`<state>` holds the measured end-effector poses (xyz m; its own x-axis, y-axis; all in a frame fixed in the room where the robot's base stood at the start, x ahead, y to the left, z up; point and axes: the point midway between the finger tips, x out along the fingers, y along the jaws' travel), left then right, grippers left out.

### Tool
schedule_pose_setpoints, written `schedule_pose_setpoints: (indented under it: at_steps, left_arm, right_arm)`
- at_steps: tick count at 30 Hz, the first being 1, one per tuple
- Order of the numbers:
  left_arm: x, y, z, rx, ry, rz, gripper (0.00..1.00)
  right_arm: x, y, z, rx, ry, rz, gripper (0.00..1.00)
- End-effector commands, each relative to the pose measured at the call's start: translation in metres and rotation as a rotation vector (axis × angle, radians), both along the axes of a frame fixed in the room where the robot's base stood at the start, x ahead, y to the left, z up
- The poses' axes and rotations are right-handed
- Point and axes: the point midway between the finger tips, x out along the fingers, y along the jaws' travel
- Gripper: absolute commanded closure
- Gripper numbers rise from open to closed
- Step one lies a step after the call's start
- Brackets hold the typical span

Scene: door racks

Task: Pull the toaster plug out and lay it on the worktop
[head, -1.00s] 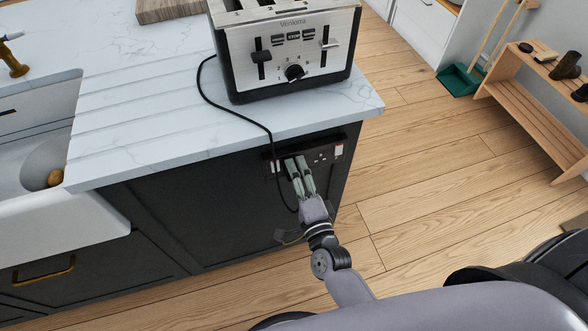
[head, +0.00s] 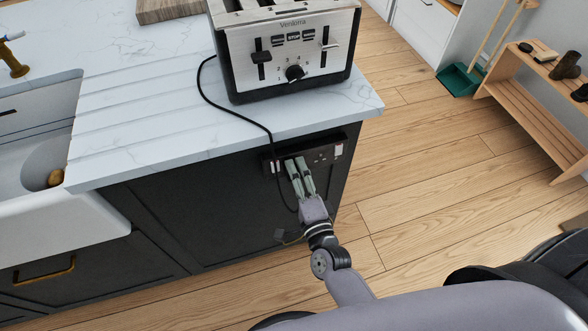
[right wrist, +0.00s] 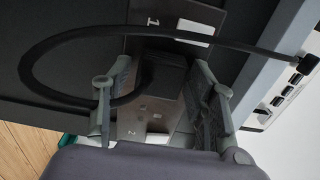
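The toaster (head: 290,50) stands on the white worktop (head: 130,130). Its black cord (head: 225,108) runs over the worktop edge and down the dark cabinet end. My right gripper (head: 297,164) points at the socket panel (head: 325,152) below the edge. In the right wrist view, the black plug (right wrist: 157,78) sits at the socket panel (right wrist: 133,118), between the fingers of my right gripper (right wrist: 165,88). The fingers are apart, one on each side of the plug, with a small gap at the right finger. In the head view the fingers hide the plug. My left gripper is not in view.
A sink (head: 40,150) is at the left, and a wooden board (head: 168,9) lies at the back of the worktop. The worktop left of the toaster is clear. A wooden rack (head: 535,110) and a green dustpan (head: 459,80) stand at the right.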

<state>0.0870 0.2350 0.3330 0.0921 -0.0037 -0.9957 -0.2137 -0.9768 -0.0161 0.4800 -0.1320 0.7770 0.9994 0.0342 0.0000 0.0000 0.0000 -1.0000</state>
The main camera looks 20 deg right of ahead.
Motion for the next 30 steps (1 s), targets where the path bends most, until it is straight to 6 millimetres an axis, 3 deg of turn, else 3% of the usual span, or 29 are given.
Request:
schedule_pose_setpoints:
  at_steps: [22, 30]
  left_arm:
    - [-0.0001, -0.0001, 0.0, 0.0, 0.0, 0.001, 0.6]
    - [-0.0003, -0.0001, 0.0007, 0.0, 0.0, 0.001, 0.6]
  right_arm:
    - [-0.0001, 0.0, -0.0001, 0.0, 0.0, 0.0, 1.0]
    - [-0.0023, -0.0002, 0.0001, 0.0, 0.0, 0.0, 1.0]
